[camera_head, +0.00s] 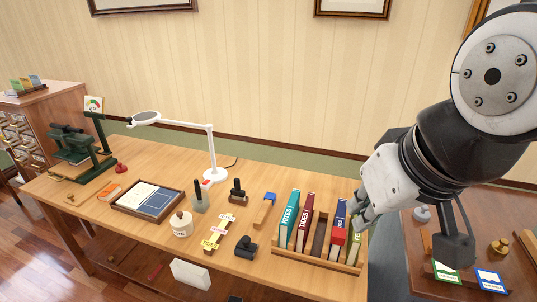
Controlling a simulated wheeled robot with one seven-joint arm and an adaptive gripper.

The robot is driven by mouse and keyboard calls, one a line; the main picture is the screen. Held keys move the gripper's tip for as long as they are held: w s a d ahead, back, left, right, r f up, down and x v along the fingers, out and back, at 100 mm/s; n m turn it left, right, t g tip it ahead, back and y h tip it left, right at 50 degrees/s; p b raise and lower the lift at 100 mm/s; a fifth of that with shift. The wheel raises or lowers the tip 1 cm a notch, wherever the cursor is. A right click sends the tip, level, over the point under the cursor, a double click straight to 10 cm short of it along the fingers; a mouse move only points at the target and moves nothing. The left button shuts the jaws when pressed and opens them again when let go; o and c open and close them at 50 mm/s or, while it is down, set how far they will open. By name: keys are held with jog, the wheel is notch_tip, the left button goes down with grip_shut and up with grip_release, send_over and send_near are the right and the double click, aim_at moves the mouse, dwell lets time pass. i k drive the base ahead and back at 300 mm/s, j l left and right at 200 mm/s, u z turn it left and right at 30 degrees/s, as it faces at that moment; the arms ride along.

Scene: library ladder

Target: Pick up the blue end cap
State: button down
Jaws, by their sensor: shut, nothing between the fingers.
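A small blue end cap (270,196) sits at the upper end of a short wooden piece (263,213) on the long table, left of the book rack. My gripper (361,219) is at the right end of the rack, close to the rightmost books and well to the right of the blue cap. It is shut and empty. Its fingertips are small in view and partly blend with the books, so I cannot tell whether they touch anything.
The wooden rack (290,256) holds several upright books, with a red block (338,236) among them. A black stamp (237,190), another black tool (245,246) and a white lamp (211,155) stand left of it. Bare tabletop (262,175) lies behind the cap.

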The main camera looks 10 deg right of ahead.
aim_at(268, 196)
jog(key=i+j+z, duration=0.2)
jog(key=j, duration=0.4)
jog(key=i+j+z, duration=0.15)
jog(key=j, duration=0.15)
jog(key=i+j+z, duration=0.15)
jog(key=j, duration=0.15)
jog(key=i+j+z, duration=0.2)
jog(key=j, duration=0.15)
jog(key=j+z, duration=0.15)
jog(key=j, duration=0.2)
jog(key=i+j+z, duration=0.15)
jog(key=j, duration=0.2)
